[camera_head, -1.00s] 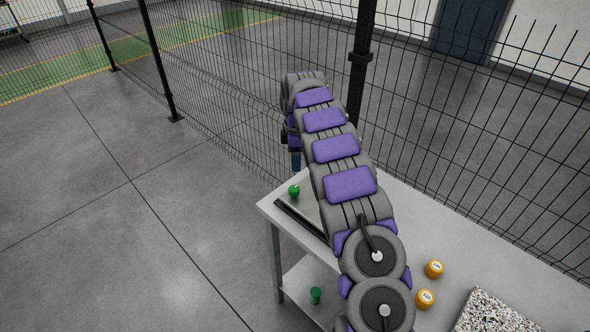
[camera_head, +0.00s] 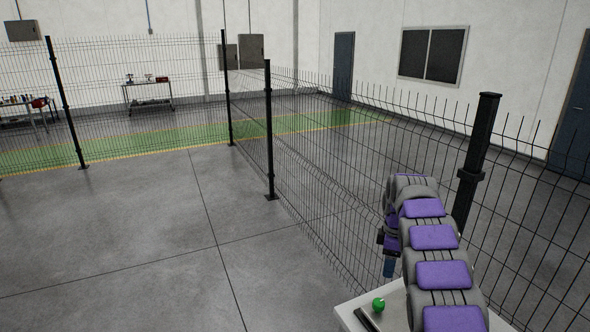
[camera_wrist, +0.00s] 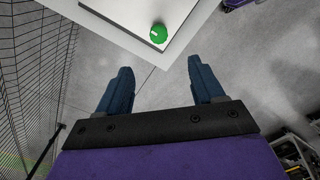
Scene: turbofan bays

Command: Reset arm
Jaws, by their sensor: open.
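My gripper (camera_wrist: 160,85) shows in the wrist view with its two blue fingers spread apart and nothing between them. In the head view my gripper (camera_head: 389,267) hangs at the far end of my purple and grey arm, beside the table corner, partly hidden by the arm. A small green round object (camera_wrist: 158,33) lies on the table beyond the fingertips in the wrist view. The green object also shows in the head view (camera_head: 378,304), near the table's corner.
The pale table (camera_head: 349,317) is at the lower right, mostly cut off. A wire mesh fence with black posts (camera_head: 269,130) runs close behind the arm. Open grey floor (camera_head: 110,240) lies to the left. Workbenches (camera_head: 148,92) stand beyond the fence.

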